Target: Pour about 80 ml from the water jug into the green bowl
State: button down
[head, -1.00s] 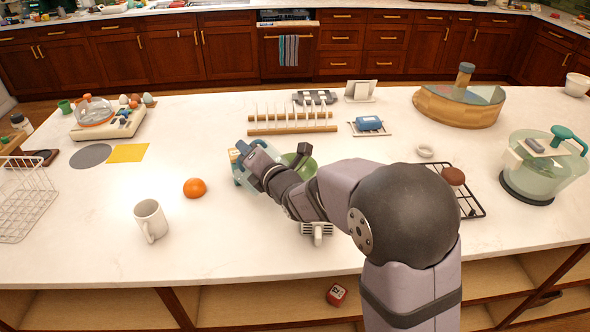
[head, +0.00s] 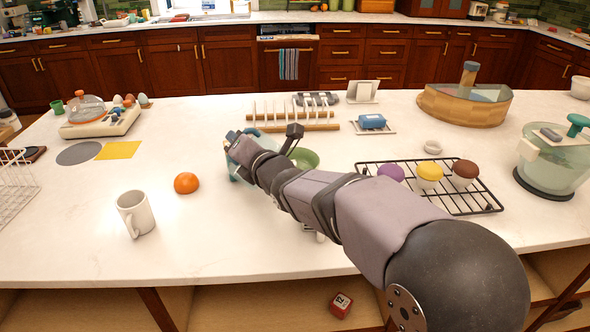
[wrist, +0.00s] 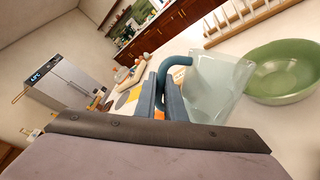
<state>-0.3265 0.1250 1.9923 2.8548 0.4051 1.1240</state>
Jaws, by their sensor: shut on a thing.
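The water jug (wrist: 218,82) is pale, see-through glass or plastic with a blue handle (wrist: 172,64). My gripper (wrist: 161,92) is shut on that handle in the wrist view. The jug looks tilted in the wrist view, though that camera is itself tilted; its water level cannot be made out. The green bowl (head: 304,158) stands on the counter just right of the jug, and my arm covers part of it. It shows more fully in the wrist view (wrist: 284,72), where its visible inside looks empty. In the head view my arm hides most of the jug (head: 240,172).
A wooden plate rack (head: 292,129) stands behind the bowl. An orange (head: 186,183) and a white mug (head: 135,214) are to the left.

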jog(key=shift+s+a+f+b, duration=0.15)
jog(key=shift+f+b, duration=0.1)
jog(key=shift+b, duration=0.95)
jog(key=shift+a+r+n+b, duration=0.1)
jog(key=shift+n+b, duration=0.2)
jog(key=shift+b, duration=0.15)
jog(key=shift+a+f+b, duration=0.1)
jog(key=shift+f+b, duration=0.3)
jog(key=shift+b, duration=1.15)
jog(key=b, duration=0.2)
jog(key=f+n+b, duration=0.1)
jog(key=b, duration=0.1)
jog(key=shift+s+a+t, duration=0.2)
jog(key=shift+a+t, duration=0.05)
jog(key=shift+t, duration=0.05)
jog(key=b, duration=0.3)
jog(key=shift+s+a+f, duration=0.1)
jog(key=shift+a+f, duration=0.05)
jog(key=shift+f, duration=0.1)
jog(key=b, duration=0.3)
jog(key=shift+s+a+f+n, duration=0.1)
jog(key=shift+f+n, duration=0.2)
jog(key=shift+n, duration=0.1)
